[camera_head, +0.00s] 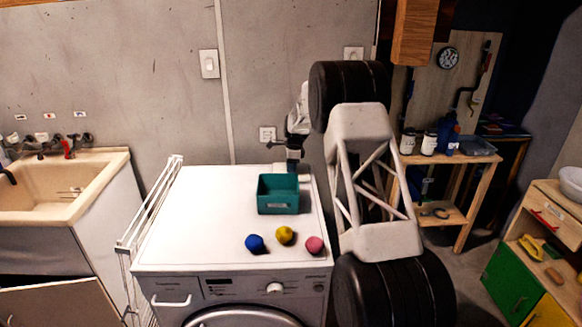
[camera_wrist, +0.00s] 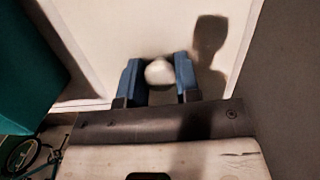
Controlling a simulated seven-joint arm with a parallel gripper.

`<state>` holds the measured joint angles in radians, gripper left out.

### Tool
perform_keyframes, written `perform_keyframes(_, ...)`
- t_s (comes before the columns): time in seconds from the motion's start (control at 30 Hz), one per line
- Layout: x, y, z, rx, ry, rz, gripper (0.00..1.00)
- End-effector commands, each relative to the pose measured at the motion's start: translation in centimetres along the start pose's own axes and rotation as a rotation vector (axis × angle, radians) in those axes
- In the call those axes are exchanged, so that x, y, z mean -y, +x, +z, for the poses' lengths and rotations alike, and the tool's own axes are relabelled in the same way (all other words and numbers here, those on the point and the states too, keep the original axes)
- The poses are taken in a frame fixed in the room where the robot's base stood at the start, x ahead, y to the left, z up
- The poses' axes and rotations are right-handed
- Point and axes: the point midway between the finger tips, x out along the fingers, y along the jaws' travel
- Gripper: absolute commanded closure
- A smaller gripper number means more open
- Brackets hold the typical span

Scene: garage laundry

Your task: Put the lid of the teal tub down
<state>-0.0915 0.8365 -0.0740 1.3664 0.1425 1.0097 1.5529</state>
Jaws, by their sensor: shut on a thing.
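The teal tub (camera_head: 278,204) stands upright on top of a white washing machine, near its back right, with its top open and no lid on it. A teal wall of it also fills the left of the wrist view (camera_wrist: 28,75). My gripper (camera_head: 294,160) is low behind the tub, at the machine's back edge. In the wrist view its blue fingers (camera_wrist: 158,78) are shut on a pale round knob (camera_wrist: 159,72). I cannot tell whether the pale surface beyond the knob is the lid or the machine top.
A blue ball (camera_head: 254,243), a yellow ball (camera_head: 285,235) and a pink ball (camera_head: 314,245) lie in front of the tub on the washing machine (camera_head: 190,225). The machine top is clear to the left. A folding rack (camera_head: 150,205) and a sink (camera_head: 60,190) stand further left.

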Motion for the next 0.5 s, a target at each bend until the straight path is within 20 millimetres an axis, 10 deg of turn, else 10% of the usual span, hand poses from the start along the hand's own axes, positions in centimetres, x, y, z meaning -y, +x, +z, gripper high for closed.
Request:
perform_keyframes(0.2,0.00,0.06,-0.01,0.000,0.000,0.000,0.44)
perform_keyframes(0.5,0.00,-0.01,0.00,0.000,0.000,0.000,0.44)
